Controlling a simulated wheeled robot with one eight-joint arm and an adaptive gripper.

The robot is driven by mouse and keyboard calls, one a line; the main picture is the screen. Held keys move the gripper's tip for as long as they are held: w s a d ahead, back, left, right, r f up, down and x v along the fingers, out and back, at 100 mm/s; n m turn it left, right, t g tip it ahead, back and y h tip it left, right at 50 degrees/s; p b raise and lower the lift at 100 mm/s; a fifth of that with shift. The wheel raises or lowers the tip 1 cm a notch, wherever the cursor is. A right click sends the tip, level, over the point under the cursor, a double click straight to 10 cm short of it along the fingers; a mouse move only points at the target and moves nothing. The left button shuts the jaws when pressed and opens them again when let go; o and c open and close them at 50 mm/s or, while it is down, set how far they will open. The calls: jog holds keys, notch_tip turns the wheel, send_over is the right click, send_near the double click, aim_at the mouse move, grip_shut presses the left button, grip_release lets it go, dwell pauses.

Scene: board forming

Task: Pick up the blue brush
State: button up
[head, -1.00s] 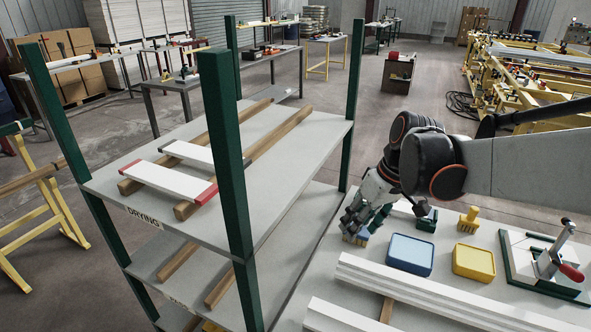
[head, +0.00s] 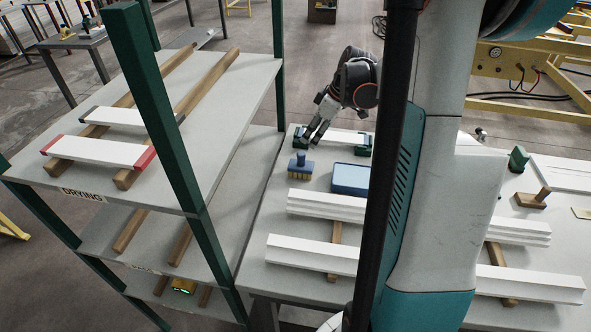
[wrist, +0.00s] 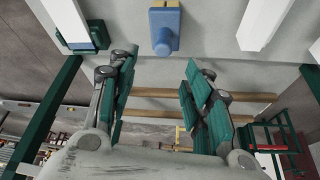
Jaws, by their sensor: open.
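The blue brush (head: 300,163) stands on the work table in the head view, blue part up and yellow bristles down. In the wrist view the brush (wrist: 163,35) is at the top centre, with a blue rounded handle and a yellow strip at the edge. My gripper (head: 313,136) is just behind the brush in the head view, apart from it. In the wrist view my gripper (wrist: 158,70) is open, with its green-padded fingers spread and nothing between them. The brush lies beyond the fingertips there.
A blue box (head: 351,179) sits right of the brush. Green clamps (head: 361,146) hold a white board behind it. Stacked white boards (head: 326,204) lie in front. The drying rack (head: 186,175) stands close on the left, its green post rising high. My arm hides part of the table.

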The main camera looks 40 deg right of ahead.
aim_at(303, 154)
jog(key=b+x, duration=0.1)
jog(key=x, duration=0.4)
jog(key=shift+w+f, duration=0.1)
jog(key=shift+f, duration=0.15)
jog(key=shift+a+b+x, duration=0.15)
jog(key=shift+b+x, duration=0.45)
jog(key=shift+x, duration=0.8)
jog(key=shift+a+b+x, duration=0.1)
jog(key=shift+b+x, duration=0.45)
jog(key=shift+x, duration=0.85)
jog(key=shift+s, duration=0.2)
grip_shut()
